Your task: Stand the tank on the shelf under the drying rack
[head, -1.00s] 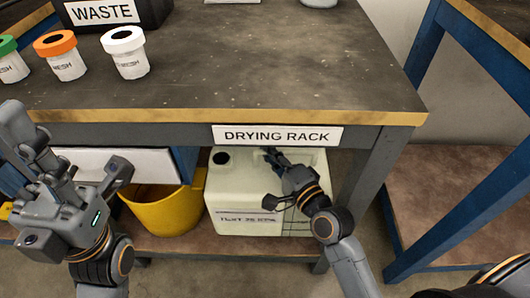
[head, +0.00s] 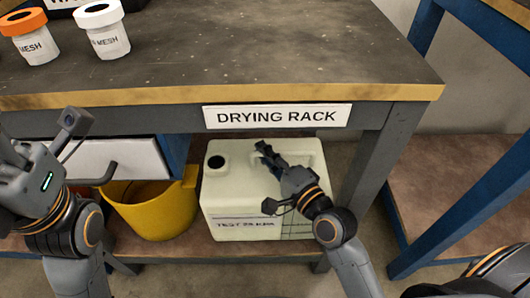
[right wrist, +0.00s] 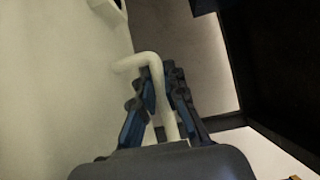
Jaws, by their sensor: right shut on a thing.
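The tank (head: 225,190) is a pale, boxy container with a dark round opening on top and a printed label on its front. It stands upright on the brown lower shelf (head: 150,246) beneath the bench sign "DRYING RACK" (head: 277,116). My right gripper (head: 264,150) is at the tank's top. In the right wrist view its two fingers (right wrist: 160,95) are closed around a pale bar-like handle (right wrist: 152,62). My left gripper (head: 45,145) is at the left edge of the head view, away from the tank. Its fingertips are partly cut off.
A yellow bucket (head: 150,208) stands left of the tank, below a white drawer front (head: 115,159). The bench top (head: 250,50) above holds labelled mesh jars (head: 104,32). A grey bench leg (head: 372,180) is close on the tank's right.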

